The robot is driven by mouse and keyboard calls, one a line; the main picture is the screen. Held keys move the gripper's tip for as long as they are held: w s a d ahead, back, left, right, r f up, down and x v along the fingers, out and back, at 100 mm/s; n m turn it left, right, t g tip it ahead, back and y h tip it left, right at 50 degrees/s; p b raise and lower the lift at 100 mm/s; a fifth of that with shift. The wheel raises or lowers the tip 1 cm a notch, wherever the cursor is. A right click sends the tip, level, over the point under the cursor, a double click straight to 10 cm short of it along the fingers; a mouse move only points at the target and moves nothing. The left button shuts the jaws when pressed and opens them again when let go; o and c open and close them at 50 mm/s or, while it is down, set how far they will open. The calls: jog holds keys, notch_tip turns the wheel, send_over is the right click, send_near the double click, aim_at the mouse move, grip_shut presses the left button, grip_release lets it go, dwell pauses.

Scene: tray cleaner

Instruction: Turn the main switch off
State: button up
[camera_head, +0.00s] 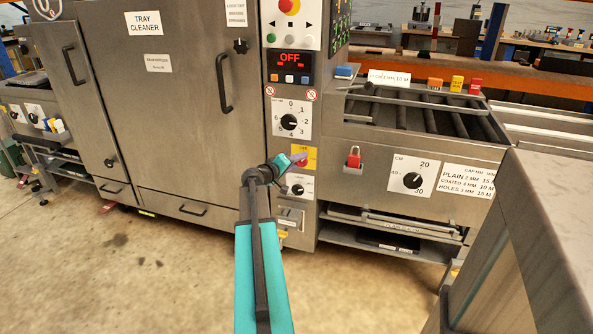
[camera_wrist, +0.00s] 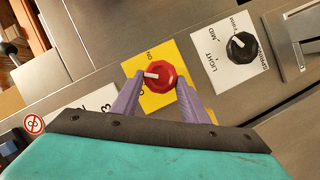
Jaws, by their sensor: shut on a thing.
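The main switch is a red knob (camera_wrist: 160,76) on a yellow plate (camera_wrist: 152,102) in the wrist view. A white mark on the knob points left in that picture; the letters ON stand above and left of it. My gripper (camera_wrist: 162,80) has its two purple fingers on either side of the knob, shut on it. In the head view the yellow plate (camera_head: 311,153) is on the narrow control column, and my gripper (camera_head: 297,160) reaches it from the left, hiding most of the knob.
A black dial marked LIGHT and MID (camera_wrist: 241,46) sits close beside the switch. Above the switch are a numbered dial (camera_head: 289,122) and a display reading OFF (camera_head: 290,58). The floor in front is clear.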

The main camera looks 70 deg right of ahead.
jog(key=n+b, duration=0.1)
jog(key=f+n+g+b, duration=0.1)
jog(key=b, duration=0.1)
jog(key=shift+s+f+n+h, duration=0.1)
jog(key=shift+s+n+h, duration=0.05)
jog(key=shift+n+h, duration=0.2)
jog(key=shift+n+g+h+b, duration=0.5)
jog(key=shift+n+h+b, duration=0.15)
jog(key=shift+n+b, duration=0.65)
jog(key=o, duration=1)
jog(key=shift+a+r, duration=0.1)
jog(key=shift+r, duration=0.1)
